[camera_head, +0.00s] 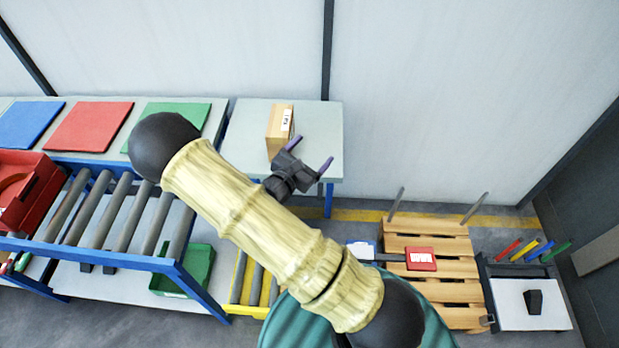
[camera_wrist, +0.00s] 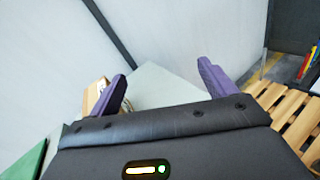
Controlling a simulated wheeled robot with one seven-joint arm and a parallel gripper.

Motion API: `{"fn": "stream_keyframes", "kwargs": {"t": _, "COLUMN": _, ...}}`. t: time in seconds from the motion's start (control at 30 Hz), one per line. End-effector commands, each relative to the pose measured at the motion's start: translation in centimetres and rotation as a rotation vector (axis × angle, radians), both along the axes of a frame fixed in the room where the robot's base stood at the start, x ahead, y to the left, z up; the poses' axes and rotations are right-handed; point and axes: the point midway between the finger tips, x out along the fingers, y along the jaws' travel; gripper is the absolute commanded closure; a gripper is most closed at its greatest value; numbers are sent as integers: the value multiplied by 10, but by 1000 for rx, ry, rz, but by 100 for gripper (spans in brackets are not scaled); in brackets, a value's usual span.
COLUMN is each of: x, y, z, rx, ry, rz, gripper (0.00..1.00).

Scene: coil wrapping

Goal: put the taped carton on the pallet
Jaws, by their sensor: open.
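The taped carton (camera_head: 279,131) is a small brown box with a white label, upright on the pale table at the back centre. In the wrist view the carton (camera_wrist: 93,96) shows at the left, partly hidden behind my left finger. My gripper (camera_head: 307,155) is open and empty, its purple fingertips just right of and in front of the carton. The carton is outside the jaws. The wooden pallet (camera_head: 440,292) lies on the floor at the lower right, with upright posts at its back; it also shows in the wrist view (camera_wrist: 290,112).
A red labelled item (camera_head: 421,259) is on the pallet. A roller conveyor (camera_head: 125,215) with a red bin (camera_head: 25,190) stands at the left. Coloured mats (camera_head: 88,127) lie on the back table. A stand with coloured markers (camera_head: 525,300) is right of the pallet.

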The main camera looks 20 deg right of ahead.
Motion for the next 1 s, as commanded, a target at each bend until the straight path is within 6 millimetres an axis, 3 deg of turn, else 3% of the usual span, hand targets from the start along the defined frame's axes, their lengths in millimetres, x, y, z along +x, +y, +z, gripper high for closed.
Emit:
{"fn": "stream_keyframes", "kwargs": {"t": 0.1, "x": -41, "y": -35, "z": 11, "rx": 168, "ry": -28, "rz": -271, "gripper": 17}}
{"fn": "stream_keyframes", "kwargs": {"t": 0.2, "x": -77, "y": -50, "z": 14, "rx": 318, "ry": -52, "rz": -478, "gripper": 17}}
{"fn": "stream_keyframes", "kwargs": {"t": 0.33, "x": -120, "y": -53, "z": 15, "rx": 534, "ry": -90, "rz": -722, "gripper": 17}}
{"fn": "stream_keyframes", "kwargs": {"t": 0.5, "x": -160, "y": -34, "z": 19, "rx": 840, "ry": -170, "rz": -990, "gripper": 17}}
{"fn": "stream_keyframes", "kwargs": {"t": 0.7, "x": -180, "y": 2, "z": 35, "rx": 1221, "ry": -318, "rz": -1225, "gripper": 17}}
{"fn": "stream_keyframes", "kwargs": {"t": 1.0, "x": -169, "y": 40, "z": 85, "rx": 1733, "ry": -638, "rz": -1392, "gripper": 17}}
